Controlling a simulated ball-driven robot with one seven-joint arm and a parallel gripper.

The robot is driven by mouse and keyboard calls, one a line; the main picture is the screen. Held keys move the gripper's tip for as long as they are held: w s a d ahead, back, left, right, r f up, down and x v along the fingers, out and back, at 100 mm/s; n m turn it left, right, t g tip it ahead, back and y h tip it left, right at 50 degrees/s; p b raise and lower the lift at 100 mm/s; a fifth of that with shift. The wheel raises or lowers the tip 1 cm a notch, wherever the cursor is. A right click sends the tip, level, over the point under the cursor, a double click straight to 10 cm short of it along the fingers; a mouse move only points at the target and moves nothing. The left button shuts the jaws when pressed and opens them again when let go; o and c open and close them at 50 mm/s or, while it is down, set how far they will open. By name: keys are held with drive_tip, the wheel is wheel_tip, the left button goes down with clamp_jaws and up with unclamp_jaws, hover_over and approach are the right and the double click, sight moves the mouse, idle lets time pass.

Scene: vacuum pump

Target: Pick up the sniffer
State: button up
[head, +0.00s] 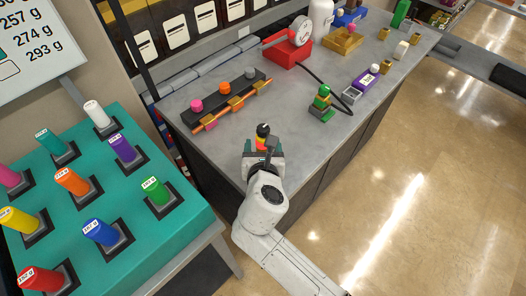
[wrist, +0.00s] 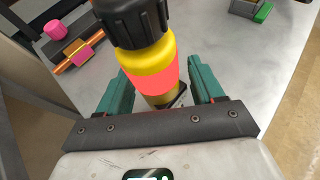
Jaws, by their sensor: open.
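The sniffer appears to be the upright yellow device with a black ribbed cap and a red band (wrist: 150,62). In the head view the sniffer (head: 263,131) stands near the close end of the grey bench, just beyond my gripper (head: 263,150). In the wrist view my gripper (wrist: 160,92) is open, with one teal finger on each side of the sniffer's lower body. Gaps show between the fingers and the sniffer. The black cap rises above the fingers, and its top is cut off by the picture edge. My gripper partly hides the sniffer's base in the head view.
A black rack with an orange pipe (head: 238,99) lies behind on the grey bench (head: 300,150). A green-topped fitting (head: 322,97) and black hose stand to the right, with a red pump (head: 289,50) farther back. A teal table (head: 150,240) with several colored cylinders is at left.

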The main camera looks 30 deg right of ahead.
drive_tip(key=shift+w+d+f, duration=0.2)
drive_tip(key=shift+w, duration=0.25)
clamp_jaws()
idle(0.3)
